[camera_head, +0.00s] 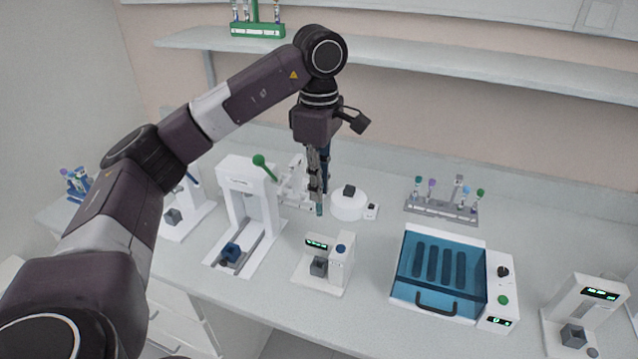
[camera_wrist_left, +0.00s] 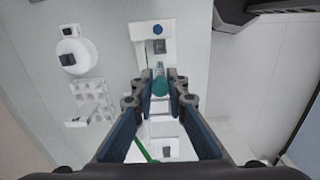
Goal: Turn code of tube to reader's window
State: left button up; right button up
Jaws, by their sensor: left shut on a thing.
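My left gripper (camera_head: 319,207) points down above the bench and is shut on a small tube. The tube's teal end (camera_head: 319,210) shows just below the fingertips; it also shows between the fingers in the left wrist view (camera_wrist_left: 160,85). The code on the tube cannot be made out. A small white device (camera_head: 340,264) with a green display, a grey block and a blue knob stands in front of the gripper and below it, apart from the tube. I cannot tell for sure whether it is the reader, and no window can be made out. My right gripper is not in view.
A white press with a green-knobbed lever (camera_head: 259,160) stands left of the gripper. A round white device (camera_head: 348,206) is just behind right. A blue-lidded box (camera_head: 440,272), a grey tube rack (camera_head: 441,208) and another display device (camera_head: 584,309) stand to the right.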

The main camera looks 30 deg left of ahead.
pick_arm(q)
jog(key=shift+f+b, duration=6.15)
jog(key=shift+f, duration=3.2)
jog(key=n, duration=0.3)
jog(key=shift+p, duration=0.3)
jog(key=shift+f, duration=0.15)
jog(key=o, duration=0.9)
